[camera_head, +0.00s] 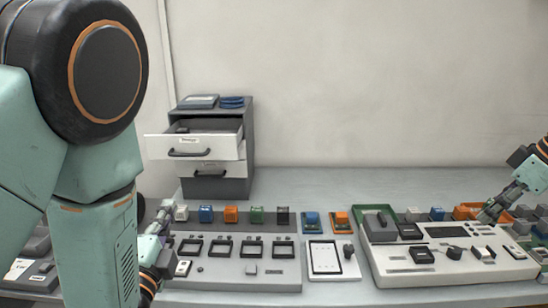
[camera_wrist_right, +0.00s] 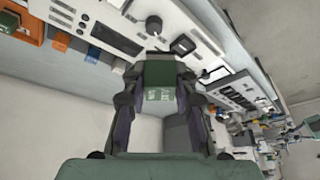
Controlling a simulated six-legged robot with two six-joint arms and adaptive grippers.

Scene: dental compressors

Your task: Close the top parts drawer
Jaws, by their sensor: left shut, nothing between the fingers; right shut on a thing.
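The grey parts cabinet (camera_head: 248,130) stands at the back left of the bench. Its top parts drawer (camera_head: 193,147) is pulled out, with a white front, a dark handle and dark contents partly visible. My left gripper (camera_head: 165,215) is shut and empty, low in front of the cabinet and apart from the drawer. My right gripper (camera_head: 490,212) is at the far right, over the right-hand equipment. In the right wrist view my right gripper (camera_wrist_right: 160,98) is shut on a green block with white markings (camera_wrist_right: 158,75).
Several coloured blocks (camera_head: 230,214) line the rear of a grey fixture panel (camera_head: 255,278). A white tablet-like device (camera_head: 324,258) lies beside it, then a larger control panel (camera_head: 390,280). Bench right of the cabinet is clear.

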